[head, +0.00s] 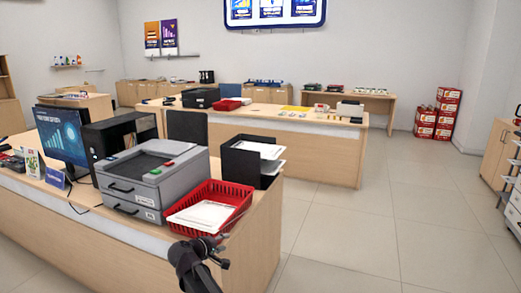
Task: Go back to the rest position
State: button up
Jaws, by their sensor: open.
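My gripper (217,243) is at the bottom middle of the head view, in front of the near counter's front edge. Its fingers are open and I see nothing between them. It is close to the red basket (243,196), which holds white paper (201,217); whether it touches the basket I cannot tell. My dark arm comes up from the bottom edge of the view.
On the near counter (120,250) stand a grey printer (152,175), a black paper tray (243,165) and a monitor (62,135). A second counter (310,150) is behind. Red boxes (447,112) stack at the back right. The tiled floor (400,220) at right is clear.

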jog(key=s+d+f+m+g+y, duration=0.1)
jog(key=s+d+f+m+g, duration=0.25)
jog(key=d, duration=0.65)
jog(key=s+d+f+m+g+y, duration=0.1)
jog(key=s+d+f+m+g, duration=0.2)
jog(key=d, duration=0.7)
jog(key=s+d+f+m+g+y, duration=0.2)
jog(key=s+d+y, duration=0.1)
jog(key=s+d, duration=0.3)
jog(key=s+d+f+m+g+y, duration=0.2)
jog(key=s+d+f+g, duration=0.15)
jog(key=s, duration=0.45)
notch_tip(320, 180, up, 20)
jog(key=t+p, duration=0.1)
jog(key=p, duration=1.7)
jog(key=shift+w+f+p, duration=0.2)
jog(key=shift+w+p, duration=0.1)
jog(key=shift+p, duration=0.05)
